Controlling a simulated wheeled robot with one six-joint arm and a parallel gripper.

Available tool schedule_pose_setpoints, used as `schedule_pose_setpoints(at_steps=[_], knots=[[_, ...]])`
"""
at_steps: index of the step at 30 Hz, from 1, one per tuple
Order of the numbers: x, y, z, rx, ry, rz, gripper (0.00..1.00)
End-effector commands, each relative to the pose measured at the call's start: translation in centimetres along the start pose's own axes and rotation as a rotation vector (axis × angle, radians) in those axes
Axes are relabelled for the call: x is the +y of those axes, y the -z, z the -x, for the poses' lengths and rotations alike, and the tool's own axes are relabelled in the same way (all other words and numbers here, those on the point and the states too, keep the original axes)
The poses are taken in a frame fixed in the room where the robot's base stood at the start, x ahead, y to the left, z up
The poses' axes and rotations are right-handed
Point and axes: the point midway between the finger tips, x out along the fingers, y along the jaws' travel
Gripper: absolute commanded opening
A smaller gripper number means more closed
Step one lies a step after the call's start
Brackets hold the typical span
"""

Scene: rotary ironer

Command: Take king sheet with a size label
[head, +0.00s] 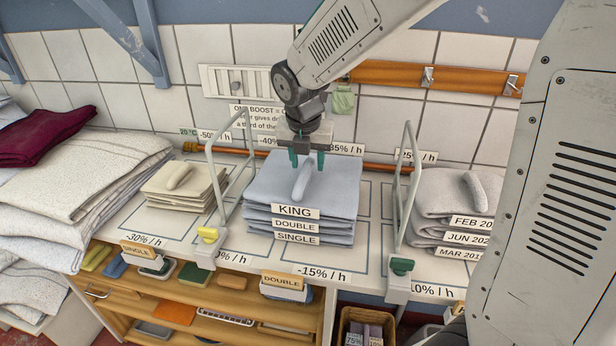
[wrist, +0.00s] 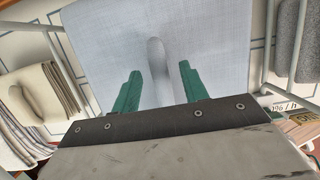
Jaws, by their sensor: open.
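A stack of folded light blue-grey sheets (head: 330,200) lies on the white shelf between two metal rail frames. Its front edges carry labels reading KING, DOUBLE and SINGLE from top to bottom. The king sheet (head: 262,187) is the top one, with a raised fold or handle-like ridge (head: 303,181) on it. My gripper (head: 308,160) is above the back part of this stack, pointing down. In the wrist view its two green fingers (wrist: 158,90) are open, with the ridge (wrist: 158,65) showing between and beyond them. Whether the fingertips touch the sheet I cannot tell.
A beige stack (head: 183,187) lies left and a grey dated stack (head: 447,205) right. A left rail frame (head: 211,170) and a right rail frame (head: 402,185) flank the blue stack. An orange pipe (head: 375,167) runs behind. Bulky folded linen (head: 80,175) fills the far left.

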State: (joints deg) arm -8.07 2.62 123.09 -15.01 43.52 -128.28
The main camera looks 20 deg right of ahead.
Motion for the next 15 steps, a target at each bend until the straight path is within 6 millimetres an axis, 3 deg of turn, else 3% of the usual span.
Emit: schedule_pose_setpoints(at_steps=[13, 15], knots=[[0.01, 0.06, -0.15, 0.000, 0.000, 0.000, 0.44], [0.01, 0.05, -0.12, 0.000, 0.000, -0.001, 0.24]])
